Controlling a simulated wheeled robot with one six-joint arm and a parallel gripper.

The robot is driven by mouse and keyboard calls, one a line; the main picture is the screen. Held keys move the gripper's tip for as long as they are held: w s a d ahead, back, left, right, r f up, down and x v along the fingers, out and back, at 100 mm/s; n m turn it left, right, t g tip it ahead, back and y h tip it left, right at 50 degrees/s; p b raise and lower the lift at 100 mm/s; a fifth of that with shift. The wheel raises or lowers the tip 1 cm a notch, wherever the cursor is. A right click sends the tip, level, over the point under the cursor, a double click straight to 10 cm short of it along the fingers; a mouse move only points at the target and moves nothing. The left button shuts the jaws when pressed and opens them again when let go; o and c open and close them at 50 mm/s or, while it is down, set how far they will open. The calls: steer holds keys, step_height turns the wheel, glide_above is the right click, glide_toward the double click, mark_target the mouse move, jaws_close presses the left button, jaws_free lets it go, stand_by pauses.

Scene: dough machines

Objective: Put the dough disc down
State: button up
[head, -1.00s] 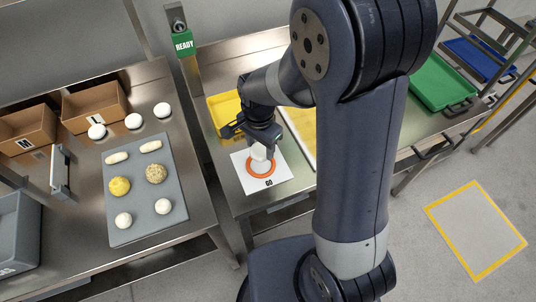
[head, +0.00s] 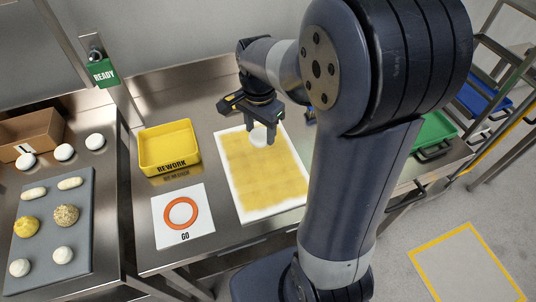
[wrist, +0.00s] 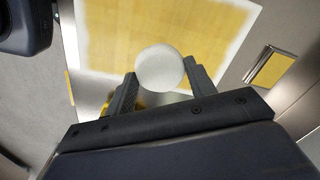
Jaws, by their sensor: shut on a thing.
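My gripper (head: 262,137) is shut on a white round dough disc (head: 258,139), held between its two fingers over the far part of a yellow mat with a white edge (head: 233,192). In the wrist view the dough disc (wrist: 160,68) sits between the fingertips (wrist: 160,85), with the yellow mat (wrist: 120,35) beyond it. I cannot tell how far the disc is above the mat.
A white GO card (head: 163,235) with an orange ring lies left of the mat. A yellow REWORK tray (head: 168,165) stands behind it. A grey tray (head: 80,235) with several dough pieces is at left. A green tray (head: 433,135) is at right. The mat's near part is clear.

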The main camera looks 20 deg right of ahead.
step_height(320, 180, down, 10)
steer(key=shift+d+r, duration=0.1)
stand_by(0.4)
steer(key=shift+f, duration=0.2)
steer(key=o, duration=0.9)
steer(key=shift+o, duration=0.2)
steer(key=shift+r, duration=0.15)
step_height(320, 180, up, 12)
steer(key=shift+r, duration=0.1)
